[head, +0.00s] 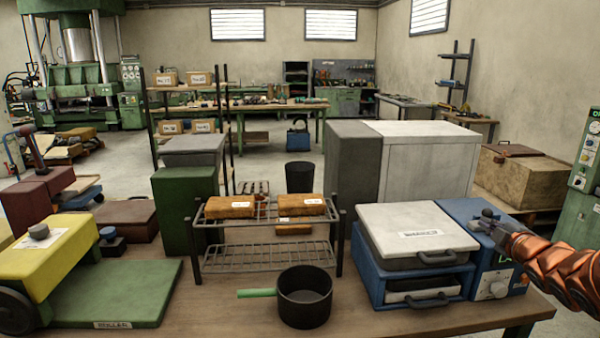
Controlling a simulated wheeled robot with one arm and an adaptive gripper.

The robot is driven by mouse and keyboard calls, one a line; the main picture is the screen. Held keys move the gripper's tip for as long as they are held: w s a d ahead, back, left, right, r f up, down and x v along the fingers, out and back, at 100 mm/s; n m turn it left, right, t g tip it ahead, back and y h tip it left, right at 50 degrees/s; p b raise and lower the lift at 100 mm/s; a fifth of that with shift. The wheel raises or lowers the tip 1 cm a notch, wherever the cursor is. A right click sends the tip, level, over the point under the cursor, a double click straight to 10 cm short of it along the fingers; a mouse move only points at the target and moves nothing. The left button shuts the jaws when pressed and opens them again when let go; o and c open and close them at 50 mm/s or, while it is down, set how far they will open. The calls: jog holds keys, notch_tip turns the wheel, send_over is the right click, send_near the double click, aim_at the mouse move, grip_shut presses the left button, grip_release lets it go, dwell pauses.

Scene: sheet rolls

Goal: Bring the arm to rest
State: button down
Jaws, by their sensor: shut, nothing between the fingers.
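My arm (560,265) enters from the right edge with copper-orange segments. Its dark end, my gripper (488,218), is shut and empty. It appears over the top of the blue box with a dial (490,288), at the table's right side. I cannot tell whether the gripper touches the box or hangs above it. The fingertips are small and dark in this view.
On the table (400,322) stand a white-lidded blue unit (415,235), a black pot (304,297) with a green handle, a wire rack (265,258) with orange-brown blocks, and a yellow-green roller machine (60,255). A grey-white cabinet (420,160) stands behind. Little free tabletop shows in front.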

jog(key=s+a+f+m+g+p, duration=0.1)
jog(key=s+a+m+g, duration=0.3)
jog(key=s+a, duration=0.6)
jog(key=s+a+f+m+g+p, duration=0.2)
jog(key=s+a+m+g, duration=0.3)
jog(key=s, duration=1.5)
jog(key=s+a+f+m+g+p, duration=0.2)
jog(key=s+a+g, duration=0.7)
jog(key=s+a, duration=0.5)
jog(key=a+f+m, duration=0.1)
jog(key=a+m, duration=0.1)
jog(key=shift+s+a+f+m+y, duration=0.3)
jog(key=shift+s+a+m, duration=0.05)
jog(key=shift+s+m, duration=0.05)
jog(key=c, duration=1.8)
grip_release()
jog(key=shift+c, duration=0.2)
